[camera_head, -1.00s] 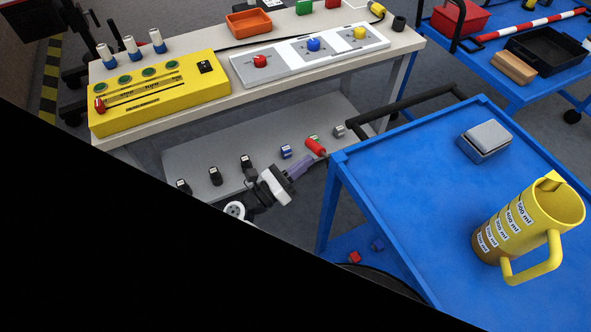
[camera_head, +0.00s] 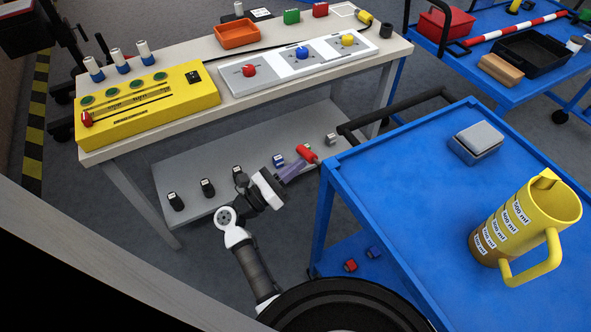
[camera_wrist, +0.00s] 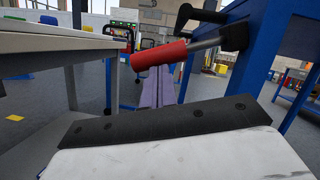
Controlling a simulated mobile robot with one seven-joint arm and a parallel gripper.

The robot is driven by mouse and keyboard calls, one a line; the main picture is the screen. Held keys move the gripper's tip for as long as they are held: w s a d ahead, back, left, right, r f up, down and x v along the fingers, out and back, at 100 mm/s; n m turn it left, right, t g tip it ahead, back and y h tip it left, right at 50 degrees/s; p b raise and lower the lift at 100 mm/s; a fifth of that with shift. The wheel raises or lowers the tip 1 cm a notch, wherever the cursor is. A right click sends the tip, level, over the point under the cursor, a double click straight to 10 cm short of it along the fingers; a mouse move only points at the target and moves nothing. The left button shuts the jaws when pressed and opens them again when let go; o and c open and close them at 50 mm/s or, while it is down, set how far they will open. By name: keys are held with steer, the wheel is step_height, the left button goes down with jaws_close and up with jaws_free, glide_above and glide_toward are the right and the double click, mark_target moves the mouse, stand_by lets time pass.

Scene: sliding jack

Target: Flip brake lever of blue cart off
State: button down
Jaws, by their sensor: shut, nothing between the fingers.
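The blue cart (camera_head: 400,150) stands at right. Its brake lever has a red grip (camera_head: 307,153), low beside the cart's near left leg. In the wrist view, the red grip (camera_wrist: 158,54) sits on a grey rod that runs right to a black mount (camera_wrist: 235,37) on the cart's blue frame. The rod slopes slightly, with the red end lower. My gripper (camera_head: 300,164) has purple fingers, shut and empty, with the tips close to the red grip. In the wrist view my gripper (camera_wrist: 158,72) is just below the grip; I cannot tell whether they touch.
A grey-beige table (camera_head: 230,115) with a yellow panel (camera_head: 150,103) stands at left. Its lower shelf (camera_head: 225,150) holds several small black-topped items near my arm. A yellow jug (camera_head: 525,220) and a grey box (camera_head: 477,143) stand on the cart. Another blue cart (camera_head: 510,90) is behind.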

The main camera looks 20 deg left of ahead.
step_height(320, 180, up, 8)
steer(key=w+a+m+b, duration=0.1)
steer(key=b, duration=0.3)
steer(key=shift+w+a+b, duration=0.15)
steer(key=shift+a+b, duration=0.15)
steer(key=shift+b, duration=0.1)
steer(key=shift+r, duration=0.3)
stand_by(0.5)
step_height(320, 180, up, 19)
steer(key=p, duration=0.1)
stand_by(0.4)
stand_by(0.4)
